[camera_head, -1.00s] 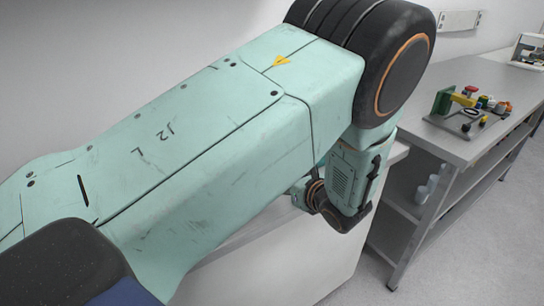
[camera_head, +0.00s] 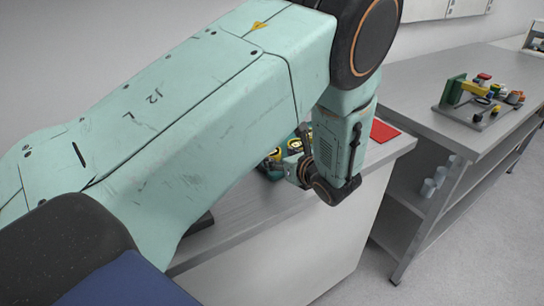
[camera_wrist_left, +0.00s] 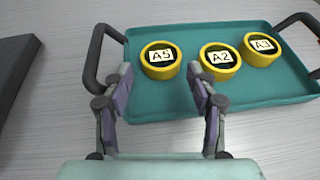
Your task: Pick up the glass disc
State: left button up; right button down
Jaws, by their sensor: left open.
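Three round pieces with yellow rims and dark faces lie in a teal tray (camera_wrist_left: 185,104) in the left wrist view. Their labels read A5 (camera_wrist_left: 160,60), A2 (camera_wrist_left: 220,61) and A3 (camera_wrist_left: 261,49). I cannot tell which one the task means by the glass disc. My left gripper (camera_wrist_left: 161,88) is open and empty. Its fingertips are just short of A5 and A2 in the picture, with A5 between their lines. In the head view my arm hides most of the tray and the gripper. My right gripper is not in view.
The tray has dark handles at its left (camera_wrist_left: 92,60) and right ends. A dark slab (camera_wrist_left: 14,75) lies left of it. A flat red item (camera_head: 383,131) lies on the bench's far end. A grey side bench (camera_head: 430,82) holds a fixture with coloured parts (camera_head: 482,96).

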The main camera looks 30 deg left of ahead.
aim_at(274, 155)
pick_arm(q)
jog(key=x, duration=0.2)
jog(key=b+x, duration=0.1)
jog(key=x, duration=0.1)
jog(key=shift+w+a+f, duration=0.15)
jog(key=shift+w+f, duration=0.05)
jog(key=shift+f, duration=0.15)
jog(key=shift+s+d+r, duration=0.1)
jog(key=shift+d+r, duration=0.15)
jog(key=shift+r, duration=0.05)
jog(key=shift+a+f, duration=0.15)
jog(key=shift+a, duration=0.1)
jog(key=c, duration=0.4)
jog(key=shift+d, duration=0.15)
jog(key=c, duration=0.4)
